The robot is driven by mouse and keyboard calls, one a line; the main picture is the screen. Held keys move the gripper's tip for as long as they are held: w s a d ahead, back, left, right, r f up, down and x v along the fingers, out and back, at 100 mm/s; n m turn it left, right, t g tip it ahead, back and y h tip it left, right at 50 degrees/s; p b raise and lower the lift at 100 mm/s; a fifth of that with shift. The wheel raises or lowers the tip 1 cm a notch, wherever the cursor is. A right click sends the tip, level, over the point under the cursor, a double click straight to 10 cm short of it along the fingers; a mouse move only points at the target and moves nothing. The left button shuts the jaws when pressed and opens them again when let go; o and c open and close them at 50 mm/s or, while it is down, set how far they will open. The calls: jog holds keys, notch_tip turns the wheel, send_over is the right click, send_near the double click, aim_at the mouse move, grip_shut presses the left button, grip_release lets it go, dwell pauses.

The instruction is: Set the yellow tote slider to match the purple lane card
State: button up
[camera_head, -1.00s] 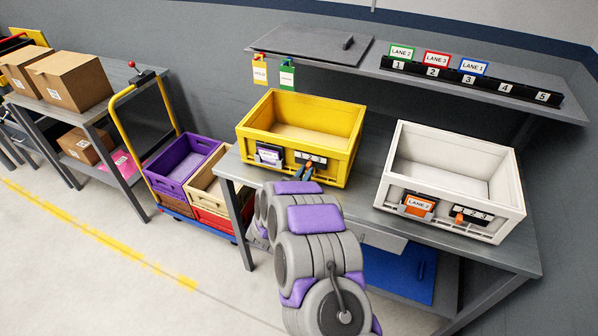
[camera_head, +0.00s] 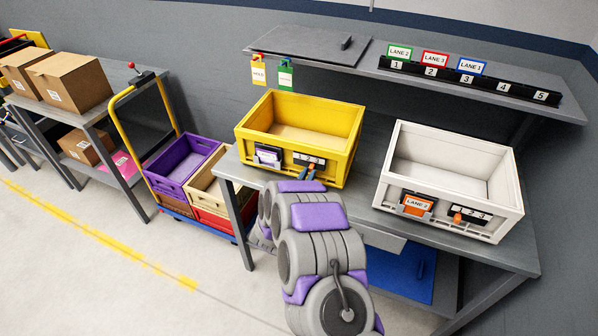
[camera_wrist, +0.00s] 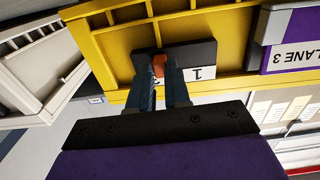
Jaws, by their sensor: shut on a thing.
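The yellow tote (camera_head: 345,165) stands on the bench, and its front also shows upside down in the wrist view (camera_wrist: 112,60). The purple lane card (camera_head: 268,155) sits in a holder on that front and reads LANE 3 in the wrist view (camera_wrist: 292,52). Beside it is a dark number plate (camera_wrist: 203,52) marked from 1. An orange slider knob (camera_wrist: 159,65) shows on this plate. My gripper (camera_wrist: 166,72) is shut on the knob, with one finger on each side. The 1 is uncovered; the fingers hide most of the other numbers, so the exact setting is unclear.
A white tote (camera_head: 450,185) with an orange LANE 2 card (camera_head: 417,204) and its own slider (camera_head: 458,217) stands to the right. A shelf holds coloured lane cards (camera_head: 435,58). A cart with crates (camera_head: 185,165) stands left of the bench.

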jog(key=shift+a, duration=0.4)
jog(key=shift+s+d+r, duration=0.1)
jog(key=shift+s+d, duration=0.05)
jog(key=shift+d, duration=0.75)
jog(key=shift+s+a, duration=0.15)
jog(key=shift+d, duration=0.25)
jog(key=o, duration=0.6)
jog(key=shift+s+a, duration=0.1)
